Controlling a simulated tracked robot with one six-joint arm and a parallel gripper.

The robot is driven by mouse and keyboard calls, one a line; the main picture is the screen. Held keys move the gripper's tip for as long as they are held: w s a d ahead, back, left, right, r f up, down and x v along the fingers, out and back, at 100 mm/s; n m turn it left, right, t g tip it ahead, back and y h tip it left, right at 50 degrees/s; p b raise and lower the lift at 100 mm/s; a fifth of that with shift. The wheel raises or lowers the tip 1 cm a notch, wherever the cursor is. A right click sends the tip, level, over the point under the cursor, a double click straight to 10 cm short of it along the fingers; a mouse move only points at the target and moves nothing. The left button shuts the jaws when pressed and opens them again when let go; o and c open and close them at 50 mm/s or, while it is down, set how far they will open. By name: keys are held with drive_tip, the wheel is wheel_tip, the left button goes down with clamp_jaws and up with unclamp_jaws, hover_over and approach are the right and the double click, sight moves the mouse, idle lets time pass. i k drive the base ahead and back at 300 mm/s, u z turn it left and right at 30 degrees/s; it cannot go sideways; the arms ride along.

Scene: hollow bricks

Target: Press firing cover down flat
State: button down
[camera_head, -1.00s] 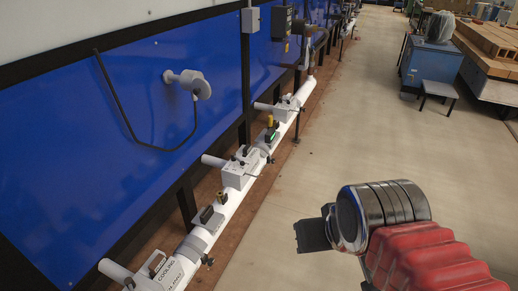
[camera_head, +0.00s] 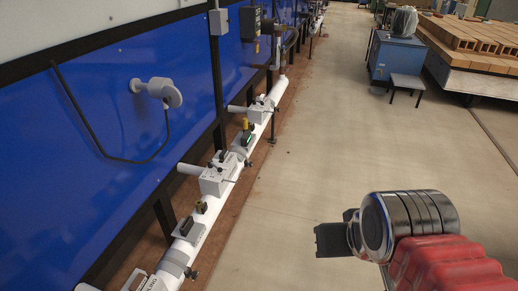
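A long white pipe (camera_head: 203,221) with control fittings runs along the foot of the blue wall. A white box (camera_head: 217,180) sits on it, with a dark upright piece (camera_head: 222,155) at its top. A dark rectangular piece (camera_head: 186,228) stands up from the pipe nearer to me, and a green-and-black one (camera_head: 247,138) farther along. I cannot tell which of these is the firing cover; no label is readable. My gripper (camera_head: 333,236) is at the lower right over bare floor, well apart from the pipe. Its fingers show as a dark flat shape, and their opening is hidden.
The blue wall (camera_head: 100,120) with a black frame borders the pipe on the left. Grey floor (camera_head: 300,160) lies clear to the right of the pipe. A blue cabinet (camera_head: 396,57), a small stool (camera_head: 406,84) and a pallet of bricks (camera_head: 470,40) stand at the upper right.

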sight(236, 152)
drive_tip(key=z, duration=0.85)
drive_tip(key=i, duration=2.65)
drive_tip(key=u, duration=1.15)
